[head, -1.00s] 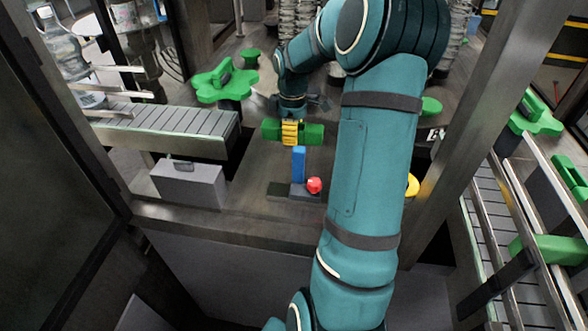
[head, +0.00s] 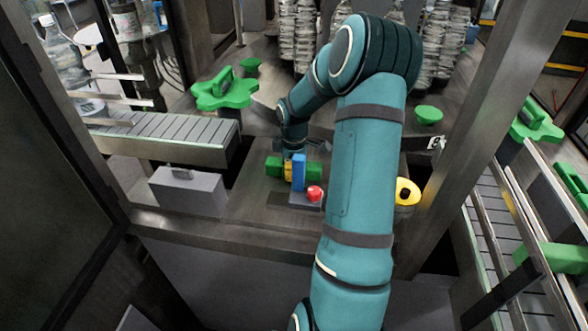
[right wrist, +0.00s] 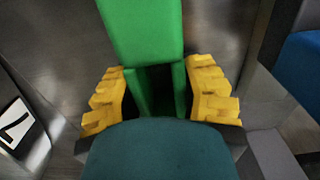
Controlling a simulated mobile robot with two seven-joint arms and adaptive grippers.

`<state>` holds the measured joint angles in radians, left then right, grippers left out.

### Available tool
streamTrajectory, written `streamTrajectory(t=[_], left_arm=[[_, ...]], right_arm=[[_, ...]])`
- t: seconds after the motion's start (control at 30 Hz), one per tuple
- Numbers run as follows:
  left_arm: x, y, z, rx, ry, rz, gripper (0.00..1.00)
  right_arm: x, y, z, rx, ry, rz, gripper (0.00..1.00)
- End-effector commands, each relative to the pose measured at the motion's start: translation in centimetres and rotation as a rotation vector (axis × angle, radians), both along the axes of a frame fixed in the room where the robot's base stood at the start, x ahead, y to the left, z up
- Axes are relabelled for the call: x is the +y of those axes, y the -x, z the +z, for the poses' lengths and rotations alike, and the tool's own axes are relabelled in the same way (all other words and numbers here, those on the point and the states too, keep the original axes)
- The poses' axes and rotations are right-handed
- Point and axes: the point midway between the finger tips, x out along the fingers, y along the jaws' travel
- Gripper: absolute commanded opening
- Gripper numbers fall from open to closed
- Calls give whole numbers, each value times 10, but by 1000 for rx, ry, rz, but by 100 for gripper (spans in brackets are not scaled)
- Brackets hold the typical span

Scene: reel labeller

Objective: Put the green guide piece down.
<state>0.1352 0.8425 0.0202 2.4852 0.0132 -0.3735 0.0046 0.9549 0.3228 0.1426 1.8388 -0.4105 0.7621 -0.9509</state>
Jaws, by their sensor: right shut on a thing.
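The green guide piece (head: 314,169) is a long green bar low over the dark metal deck, just behind an upright blue block (head: 298,172). It also shows in the right wrist view (right wrist: 146,35). My right gripper (head: 288,171) is shut on it, with yellow fingers (right wrist: 158,95) on both sides of the bar. The blue block hides part of the gripper and the piece. I cannot tell whether the piece touches the deck. My left gripper is not in view.
A red knob (head: 314,193) sits on a small dark base by the blue block. A grey box (head: 188,192) stands to the left, before a conveyor (head: 180,130). A yellow button unit (head: 407,192) is right of my arm. Deck between box and base is clear.

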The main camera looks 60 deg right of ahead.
Motion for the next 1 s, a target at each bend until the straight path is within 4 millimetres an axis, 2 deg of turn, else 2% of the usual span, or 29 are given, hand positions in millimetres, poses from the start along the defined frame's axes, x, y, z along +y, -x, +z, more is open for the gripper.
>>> streamTrajectory(t=[0.2,0.23,0.3,0.67,0.77,1.0], left_arm=[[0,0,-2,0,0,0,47],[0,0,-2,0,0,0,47],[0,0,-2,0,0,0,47],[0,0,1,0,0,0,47],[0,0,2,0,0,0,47],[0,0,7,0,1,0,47]], right_arm=[[0,0,-4,0,0,0,0],[0,0,-4,0,0,-1,50],[0,0,-3,0,0,-1,67],[0,0,1,0,0,-1,67],[-1,-1,11,-2,2,-1,67],[-1,-1,58,-3,3,-1,67]])
